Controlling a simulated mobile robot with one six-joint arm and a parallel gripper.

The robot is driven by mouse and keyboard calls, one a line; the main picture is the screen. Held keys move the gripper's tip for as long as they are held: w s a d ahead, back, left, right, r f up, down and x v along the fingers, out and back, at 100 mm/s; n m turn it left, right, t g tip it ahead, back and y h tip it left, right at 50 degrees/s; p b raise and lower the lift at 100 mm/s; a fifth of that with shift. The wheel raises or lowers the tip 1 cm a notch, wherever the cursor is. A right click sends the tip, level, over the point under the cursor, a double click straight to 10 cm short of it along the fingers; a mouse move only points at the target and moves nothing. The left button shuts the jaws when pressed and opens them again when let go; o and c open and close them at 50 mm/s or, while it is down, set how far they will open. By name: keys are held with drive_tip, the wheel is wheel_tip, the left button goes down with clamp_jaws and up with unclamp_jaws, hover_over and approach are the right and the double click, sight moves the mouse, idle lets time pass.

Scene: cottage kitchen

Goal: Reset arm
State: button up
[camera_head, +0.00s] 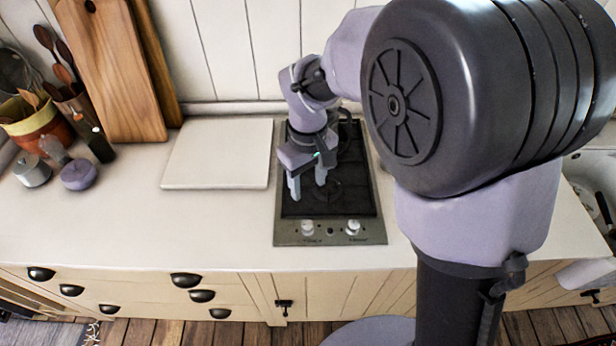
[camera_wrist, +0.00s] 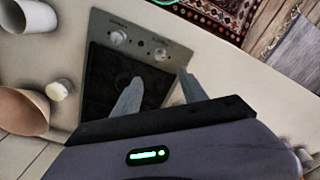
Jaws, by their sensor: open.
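My gripper (camera_head: 308,187) is above the dark gas hob (camera_head: 345,232), with its fingers pointing down. The fingers are apart with nothing between them. In the wrist view my gripper (camera_wrist: 160,77) is also open and empty, its two grey fingertips over the hob (camera_wrist: 98,28) near its front knobs. The gap between the fingertips and the hob is hard to judge. My arm is bent, and its large upper part hides much of the right side of the head view.
A white board (camera_head: 218,155) lies left of the hob. Wooden cutting boards (camera_head: 112,70) lean on the wall. A lilac pot (camera_head: 79,175) and a bottle (camera_head: 97,144) stand at left. The wrist view shows a white cup (camera_wrist: 35,15) and tan bowl (camera_wrist: 22,112) beside the hob. The front-left counter is clear.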

idle(0.4)
drive_tip(key=s+d+m+t+y+b, duration=0.1)
drive_tip(key=s+d+m+t+b, duration=0.2)
drive_tip(key=s, duration=0.6)
drive_tip(key=s+d+r+m+t+y+b, duration=0.1)
drive_tip(key=s+d+m+t+b, duration=0.1)
drive_tip(key=s+d+m+b, duration=0.3)
drive_tip(key=s+m+b, duration=0.3)
drive_tip(key=b, duration=0.1)
drive_tip(key=shift+s+r+t, duration=0.2)
drive_tip(key=shift+s+t, duration=0.15)
drive_tip(key=shift+t, duration=0.05)
idle(0.5)
